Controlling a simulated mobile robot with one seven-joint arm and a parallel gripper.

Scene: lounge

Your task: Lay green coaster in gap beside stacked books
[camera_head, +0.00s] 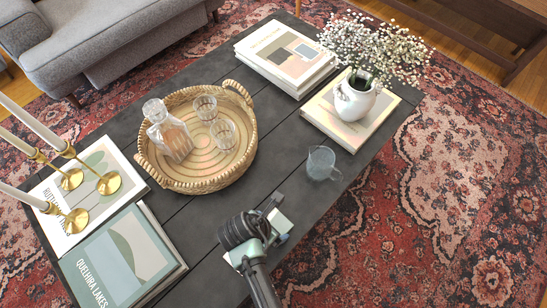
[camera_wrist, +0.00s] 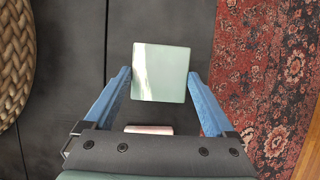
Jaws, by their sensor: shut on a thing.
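A pale green square coaster (camera_wrist: 165,72) is held between the two blue fingers of my gripper (camera_wrist: 163,80) in the wrist view. In the head view my gripper (camera_head: 280,220) is above the near long side of the table, and the coaster (camera_head: 285,222) shows as a pale patch at its tips. Stacked books (camera_head: 285,60) lie at the table's far end. A book stack (camera_head: 375,128) under a white vase lies right of them, with a narrow dark gap between. More books (camera_head: 118,262) lie at the lower left, beside a book (camera_head: 112,160) under candlesticks.
A woven tray (camera_head: 245,165) with a carafe and two glasses fills the middle of the dark table (camera_head: 262,110). A glass mug (camera_head: 322,163) stands right of my gripper. The vase (camera_head: 355,100) holds spreading white flowers. Brass candlesticks (camera_head: 108,183) stand at left.

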